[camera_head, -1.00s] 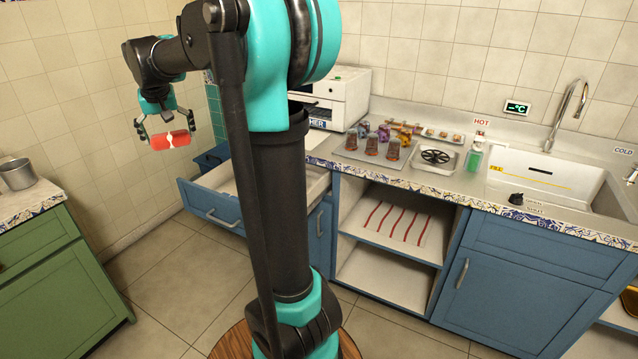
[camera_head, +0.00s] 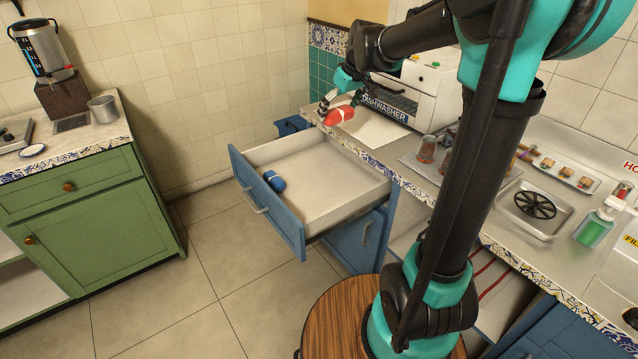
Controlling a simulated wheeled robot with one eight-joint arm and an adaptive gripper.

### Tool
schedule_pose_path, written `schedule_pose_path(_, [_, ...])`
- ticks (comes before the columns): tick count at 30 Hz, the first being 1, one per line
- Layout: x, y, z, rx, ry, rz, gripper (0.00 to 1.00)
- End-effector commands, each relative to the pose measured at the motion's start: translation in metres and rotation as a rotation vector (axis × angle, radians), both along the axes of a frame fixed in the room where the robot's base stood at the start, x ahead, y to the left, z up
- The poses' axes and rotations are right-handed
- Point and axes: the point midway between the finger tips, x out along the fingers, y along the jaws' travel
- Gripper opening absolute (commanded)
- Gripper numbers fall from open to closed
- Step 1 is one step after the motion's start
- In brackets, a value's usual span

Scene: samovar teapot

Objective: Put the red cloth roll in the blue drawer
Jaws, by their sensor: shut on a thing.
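The red cloth roll (camera_head: 340,116) is in my gripper (camera_head: 337,108), which is shut on it. The gripper and roll show at the back edge of the open drawer, in front of the dishwasher; their exact height above the counter is hard to tell. The blue drawer (camera_head: 267,205) is pulled out from the counter, with a pale, mostly bare inside. A small blue roll (camera_head: 274,181) lies inside it near the front panel.
A white dishwasher (camera_head: 430,90) stands on the counter. A tray of glasses (camera_head: 426,150) is to its right. A green cabinet (camera_head: 95,215) with a metal cup (camera_head: 103,109) stands at the left. Floor is clear between the cabinet and drawer.

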Motion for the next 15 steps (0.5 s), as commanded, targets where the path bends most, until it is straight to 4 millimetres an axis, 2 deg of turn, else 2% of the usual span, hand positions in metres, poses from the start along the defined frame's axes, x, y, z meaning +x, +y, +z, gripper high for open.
schedule_pose_path(9, [-0.035, 0.067, -0.056, 0.003, 0.001, 0.758, 0.65])
schedule_pose_path(15, [-0.065, 0.104, -0.084, 0.002, 0.000, 1.232, 0.65])
